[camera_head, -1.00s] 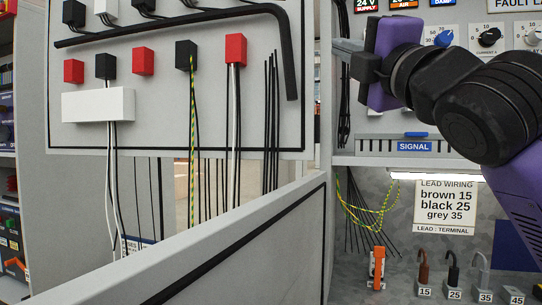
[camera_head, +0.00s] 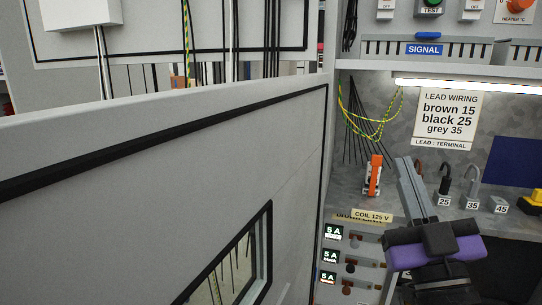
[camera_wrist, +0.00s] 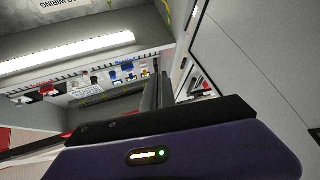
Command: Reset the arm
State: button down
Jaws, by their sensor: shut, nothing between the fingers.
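My gripper (camera_head: 411,180) is at the lower right of the head view, in front of the cabinet's work shelf. Its long grey fingers are together and point up and away, with nothing between them. Its purple and black body is below the fingers. In the wrist view the dark fingers (camera_wrist: 158,90) rise from the purple housing at the bottom. The fingertips overlap the shelf area by the lead hooks in the head view, and I cannot tell whether they touch anything.
A grey cabinet door (camera_head: 200,150) with a window fills the left. An orange-and-white device (camera_head: 373,175) stands on the shelf beside numbered hooks (camera_head: 472,185). Breaker rows (camera_head: 345,262) are below. A lead wiring sign (camera_head: 445,118) and lit lamp (camera_head: 470,87) are behind.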

jog(key=s+f+m+g+h+b, duration=0.1)
jog(key=s+f+m+g+h, duration=0.15)
jog(key=s+f, duration=0.65)
jog(key=s+f+m+g+h+b, duration=0.1)
jog(key=s+f+m, duration=0.35)
jog(key=f, duration=0.75)
jog(key=s+f+n+g+y+b, duration=0.1)
jog(key=s+f+g, duration=0.2)
jog(key=s+f, duration=0.6)
jog(key=s+f+n+g+y+b, duration=0.1)
jog(key=s+f+g, duration=0.3)
jog(key=s+f, duration=0.5)
jog(key=s+n, duration=0.1)
jog(key=s, duration=0.5)
jog(key=shift+f, duration=0.1)
